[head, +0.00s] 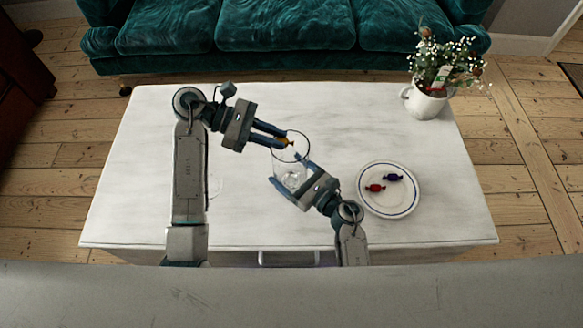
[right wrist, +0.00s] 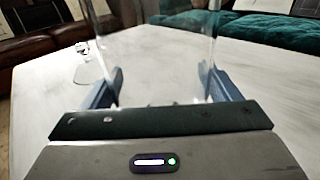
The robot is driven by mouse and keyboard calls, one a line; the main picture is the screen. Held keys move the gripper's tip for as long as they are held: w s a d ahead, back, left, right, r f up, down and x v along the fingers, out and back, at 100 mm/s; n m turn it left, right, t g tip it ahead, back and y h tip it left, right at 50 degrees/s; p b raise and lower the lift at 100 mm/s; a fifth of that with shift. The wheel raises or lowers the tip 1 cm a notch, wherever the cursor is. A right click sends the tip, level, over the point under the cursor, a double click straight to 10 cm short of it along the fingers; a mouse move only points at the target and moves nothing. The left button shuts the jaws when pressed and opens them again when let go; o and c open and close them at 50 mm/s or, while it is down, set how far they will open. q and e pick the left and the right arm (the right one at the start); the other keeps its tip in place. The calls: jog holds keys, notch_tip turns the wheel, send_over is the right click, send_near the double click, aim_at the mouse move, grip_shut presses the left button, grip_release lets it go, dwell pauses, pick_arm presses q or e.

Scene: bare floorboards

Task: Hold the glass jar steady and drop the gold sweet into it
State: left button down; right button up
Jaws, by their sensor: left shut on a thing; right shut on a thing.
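The clear glass jar (head: 291,178) stands on the white table, its dark rim facing up in the head view. My right gripper (head: 288,172) is shut on the jar, one finger on each side of its wall. In the right wrist view the jar (right wrist: 155,60) shows upright between the two blue fingers (right wrist: 165,88). My left gripper (head: 284,140) is shut on the gold sweet (head: 283,142). The sweet appears within the ring of the jar's mouth in the head view; its exact height over the rim is hard to tell.
A white plate (head: 389,208) at the right holds a red sweet (head: 375,188) and a dark blue sweet (head: 393,177). A white mug (head: 426,103) of flowers stands at the back right corner. A faint glass lid (right wrist: 84,70) lies left of the jar.

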pick_arm(q)
jog(key=shift+f, duration=0.25)
jog(key=c, duration=1.2)
grip_release()
jog(key=shift+c, duration=0.2)
jog(key=shift+a, duration=0.15)
jog(key=v, duration=1.1)
jog(key=shift+a+r, duration=0.25)
jog(key=shift+a, duration=0.05)
